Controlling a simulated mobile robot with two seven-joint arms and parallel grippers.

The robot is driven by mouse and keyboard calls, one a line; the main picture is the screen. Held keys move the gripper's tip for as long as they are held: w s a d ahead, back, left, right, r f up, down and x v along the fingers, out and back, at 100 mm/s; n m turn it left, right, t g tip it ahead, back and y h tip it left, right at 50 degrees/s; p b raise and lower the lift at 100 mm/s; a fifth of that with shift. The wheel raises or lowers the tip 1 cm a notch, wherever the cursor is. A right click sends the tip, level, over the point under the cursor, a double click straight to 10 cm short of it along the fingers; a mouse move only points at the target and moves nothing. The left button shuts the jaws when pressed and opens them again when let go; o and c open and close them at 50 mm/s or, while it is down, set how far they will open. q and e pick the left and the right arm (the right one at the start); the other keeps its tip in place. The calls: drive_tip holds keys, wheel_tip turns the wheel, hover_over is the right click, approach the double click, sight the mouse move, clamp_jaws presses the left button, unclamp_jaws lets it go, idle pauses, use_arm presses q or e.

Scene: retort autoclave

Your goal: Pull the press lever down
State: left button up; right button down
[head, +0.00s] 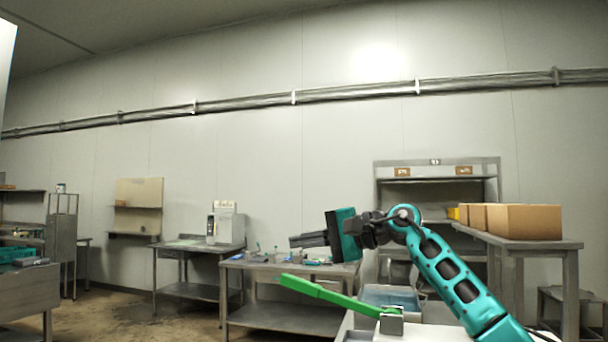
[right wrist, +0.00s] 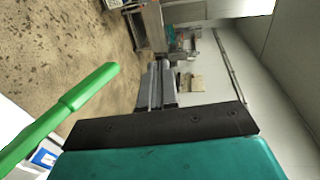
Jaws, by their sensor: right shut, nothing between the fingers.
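The press lever is a green bar (head: 325,294) that rises to the left from a small grey block (head: 391,322) in the head view. It also shows in the right wrist view (right wrist: 62,117), at the left, beside the fingers. My right gripper (head: 292,240) is shut and empty. In the head view it appears above the lever's free end, pointing left, with a gap between them. Its dark fingers show in the right wrist view (right wrist: 158,80). My left gripper is not in view.
A steel table (head: 290,268) with small items stands behind the lever. Cardboard boxes (head: 525,221) sit on a table (head: 572,244) at the right, with a steel shelf unit (head: 437,162) behind. A blue bin (head: 388,296) is behind the lever's base. The air left of the gripper looks clear.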

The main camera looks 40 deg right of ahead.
wheel_tip(320, 180, up, 15)
drive_tip(key=p, duration=0.3)
drive_tip(key=shift+f+p, duration=0.15)
drive_tip(key=shift+p, duration=0.15)
drive_tip(key=shift+f, duration=0.1)
